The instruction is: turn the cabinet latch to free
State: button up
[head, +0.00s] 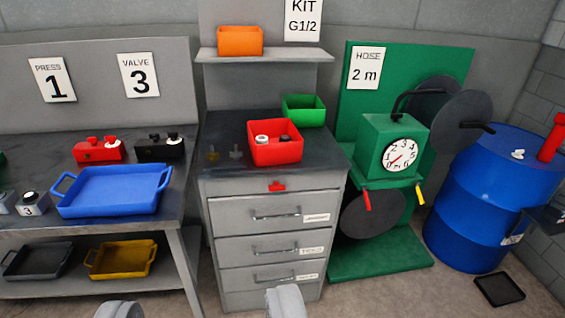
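The cabinet latch (277,187) is a small red piece at the top centre of the grey drawer cabinet's front (230,188), just above the top drawer (240,209). Its wider part looks roughly level; it is too small to read its setting for sure. All three drawers look closed. The two pale grey fingertips of my gripper (202,306) show at the bottom edge, wide apart with nothing between them. The gripper is open and in front of the cabinet's lower part, apart from the latch.
A red bin (276,154) with small parts and a green bin (304,111) stand on the cabinet top. A workbench (120,216) with a blue tray (112,190) is at left. A green hose stand (390,262) and blue drum (480,215) are at right.

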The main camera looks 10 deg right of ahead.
aim_at(277, 186)
jog(key=k, duration=0.65)
jog(key=z, duration=0.7)
jog(key=i, duration=1.25)
jog(key=z, duration=0.35)
